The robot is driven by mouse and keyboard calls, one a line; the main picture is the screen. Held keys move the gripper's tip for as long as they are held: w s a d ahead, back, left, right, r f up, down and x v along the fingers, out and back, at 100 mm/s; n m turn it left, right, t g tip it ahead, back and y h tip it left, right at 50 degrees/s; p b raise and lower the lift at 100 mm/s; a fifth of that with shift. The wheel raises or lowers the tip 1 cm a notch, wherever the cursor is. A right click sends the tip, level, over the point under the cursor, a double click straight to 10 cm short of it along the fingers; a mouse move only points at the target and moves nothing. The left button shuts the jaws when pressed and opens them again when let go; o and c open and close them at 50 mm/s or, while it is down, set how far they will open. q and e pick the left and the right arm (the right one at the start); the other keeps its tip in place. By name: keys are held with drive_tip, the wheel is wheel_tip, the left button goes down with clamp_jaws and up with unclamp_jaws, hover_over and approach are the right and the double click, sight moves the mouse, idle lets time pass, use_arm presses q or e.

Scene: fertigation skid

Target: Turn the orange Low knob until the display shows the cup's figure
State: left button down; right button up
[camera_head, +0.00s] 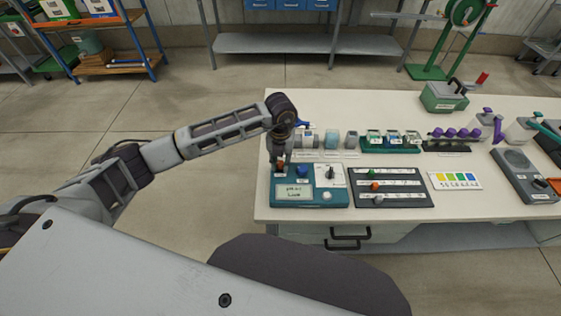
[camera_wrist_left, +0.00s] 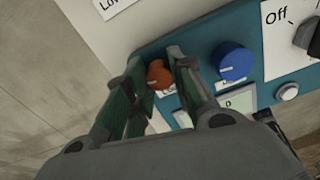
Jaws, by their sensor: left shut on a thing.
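The teal control box (camera_head: 338,199) sits at the table's near left corner. Its orange knob (camera_wrist_left: 159,74) is between the fingers of my left gripper (camera_wrist_left: 156,60), which is shut on it. In the head view my left gripper (camera_head: 281,160) points down over the box's left end and mostly hides that knob. The blue knob (camera_wrist_left: 233,62) is just right of the gripper, untouched. The pale display (camera_head: 293,191) has small dark text I cannot read; the wrist view shows only part of it. Small cups (camera_head: 332,138) stand behind the box. My right gripper is out of view.
A dark panel (camera_head: 405,200) with several small pieces lies right of the box, then a colour chart card (camera_head: 455,181) and a grey device (camera_head: 522,178). A green rack (camera_head: 390,148) of containers stands behind the panel. The floor left of the table is clear.

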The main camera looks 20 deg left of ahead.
sight(281, 163)
use_arm(q)
drive_tip(key=c, duration=1.5)
unclamp_jaws()
drive_tip(key=o, duration=0.3)
drive_tip(key=shift+r, duration=0.8)
wheel_tip(281, 163, up, 10)
drive_tip(key=shift+r, duration=0.25)
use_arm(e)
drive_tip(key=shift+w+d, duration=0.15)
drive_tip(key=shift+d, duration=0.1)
